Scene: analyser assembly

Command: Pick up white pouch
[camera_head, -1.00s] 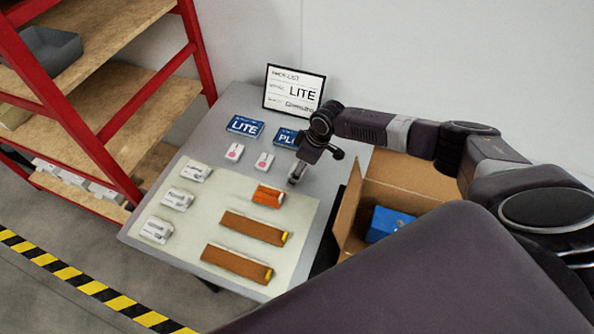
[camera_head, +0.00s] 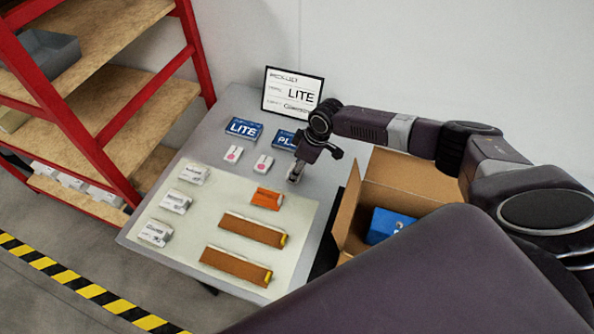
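Several white items that could be the white pouch lie on the table. Three white printed packs lie in a column on the left of the pale mat: the upper pack (camera_head: 193,173), the middle pack (camera_head: 176,201) and the lower pack (camera_head: 155,232). Two smaller white items with pink dots, a left one (camera_head: 233,154) and a right one (camera_head: 263,164), lie behind the mat. My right gripper (camera_head: 294,179) points down near the mat's back right corner, right of the dotted items and apart from them. Its fingers are too small to read. My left gripper is out of view.
An orange pack (camera_head: 267,198) and two brown strips (camera_head: 252,230) (camera_head: 235,266) lie on the mat (camera_head: 206,220). Blue boxes (camera_head: 244,128) (camera_head: 285,139) and a picklist sign (camera_head: 292,92) stand behind. An open carton (camera_head: 351,203) holds a blue box (camera_head: 388,224). A red shelf (camera_head: 66,112) stands left.

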